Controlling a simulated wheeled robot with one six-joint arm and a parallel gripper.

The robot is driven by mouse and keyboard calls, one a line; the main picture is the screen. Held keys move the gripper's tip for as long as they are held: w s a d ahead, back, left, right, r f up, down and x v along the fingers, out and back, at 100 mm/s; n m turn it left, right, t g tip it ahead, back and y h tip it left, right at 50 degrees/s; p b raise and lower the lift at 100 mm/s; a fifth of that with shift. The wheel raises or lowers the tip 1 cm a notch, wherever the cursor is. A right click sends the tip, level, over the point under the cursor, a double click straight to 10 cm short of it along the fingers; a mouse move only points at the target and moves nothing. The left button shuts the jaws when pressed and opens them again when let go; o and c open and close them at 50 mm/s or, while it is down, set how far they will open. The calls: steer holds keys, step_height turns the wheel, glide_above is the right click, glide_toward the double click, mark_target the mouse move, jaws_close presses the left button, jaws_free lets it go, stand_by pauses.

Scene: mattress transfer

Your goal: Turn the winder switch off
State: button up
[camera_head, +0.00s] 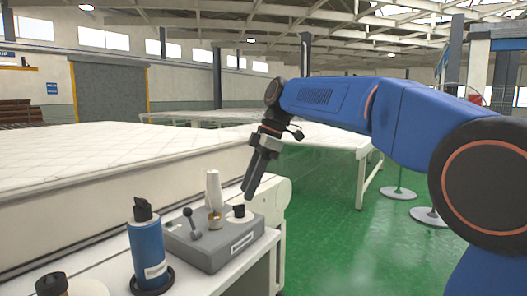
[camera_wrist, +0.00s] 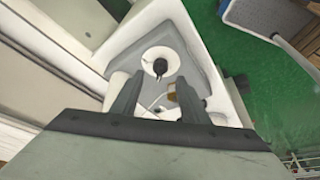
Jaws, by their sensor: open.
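A grey control box (camera_head: 209,255) with a white label on its front sits on the white table's corner. On its right side a black knob (camera_head: 239,210) stands on a white round base. The knob and its white disc also show in the wrist view (camera_wrist: 160,67), just beyond the fingertips. A black-tipped lever (camera_head: 190,222) stands on the box's left part. My gripper (camera_head: 249,190) points down above the knob, its fingers parted and empty; it also shows in the wrist view (camera_wrist: 157,92). I cannot tell which control is the winder switch.
A white cone with a gold base (camera_head: 213,190) stands on the box, close to my gripper. A blue bottle (camera_head: 146,245) stands in front of the box at the left. A long quilted mattress (camera_head: 90,150) lies behind. Green floor (camera_head: 330,225) is open at the right.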

steer(key=v, duration=1.1)
steer(key=shift+d+r, duration=0.2)
steer(key=shift+r, duration=0.15)
steer(key=s+d+f+m+t+h, duration=0.2)
steer(key=s+d+f+m+t, duration=0.1)
steer(key=s+d+f+m, duration=0.85)
steer(key=s+d+f+m+t+h, duration=0.1)
steer(key=s+d+f+m, duration=0.3)
steer(key=s+f, duration=0.6)
steer(key=s+d+f+m+t+h, duration=0.1)
steer(key=s+d+f+m, duration=0.3)
steer(key=f, duration=1)
steer(key=s+d, duration=0.3)
steer(key=s, duration=0.2)
steer(key=shift+s+f, duration=0.25)
steer(key=shift+s, duration=0.15)
